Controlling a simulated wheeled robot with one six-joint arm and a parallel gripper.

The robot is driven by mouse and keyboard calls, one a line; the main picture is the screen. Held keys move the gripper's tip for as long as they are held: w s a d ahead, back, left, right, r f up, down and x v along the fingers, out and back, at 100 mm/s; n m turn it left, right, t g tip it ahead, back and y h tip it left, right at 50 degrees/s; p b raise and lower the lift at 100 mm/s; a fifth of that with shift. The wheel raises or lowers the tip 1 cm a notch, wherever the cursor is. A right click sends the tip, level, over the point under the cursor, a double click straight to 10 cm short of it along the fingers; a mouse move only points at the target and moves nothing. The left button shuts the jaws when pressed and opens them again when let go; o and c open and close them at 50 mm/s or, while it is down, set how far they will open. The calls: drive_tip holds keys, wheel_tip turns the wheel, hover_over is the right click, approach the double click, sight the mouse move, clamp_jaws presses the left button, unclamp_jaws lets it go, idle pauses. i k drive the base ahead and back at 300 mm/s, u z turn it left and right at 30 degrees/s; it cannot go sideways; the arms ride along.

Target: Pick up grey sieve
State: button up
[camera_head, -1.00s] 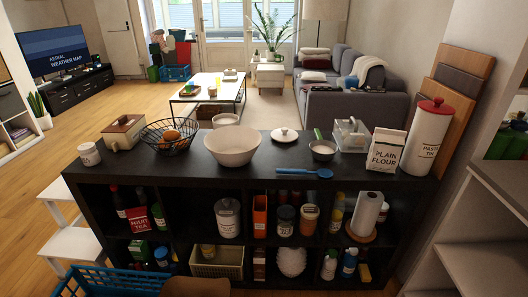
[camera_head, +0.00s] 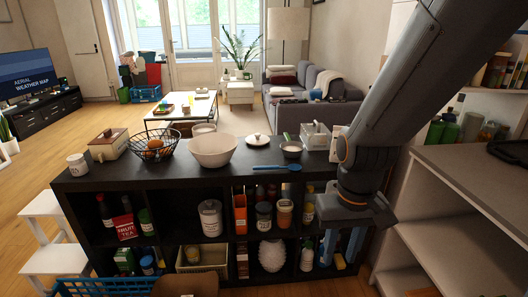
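A small round grey vessel (camera_head: 291,150) with a green handle stands on the dark shelf top (camera_head: 222,178), right of the middle. It is the likeliest grey sieve, but it is too small to tell mesh from solid. My arm reaches down from the upper right. My gripper (camera_head: 341,246) points down in front of the shelf's right end, right of and lower than the vessel. Its two bluish fingers are apart, and I see nothing held between them. My arm and wrist hide the right end of the shelf top.
A blue spoon (camera_head: 278,167) lies in front of the vessel. A grey-white caddy (camera_head: 315,137) is right of it, a white lid (camera_head: 258,140) and a large cream bowl (camera_head: 213,151) left. A pale shelf unit (camera_head: 455,195) stands at the right.

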sight(290, 145)
drive_tip(key=z, duration=0.1)
drive_tip(key=i, duration=1.65)
drive_tip(key=z, duration=0.25)
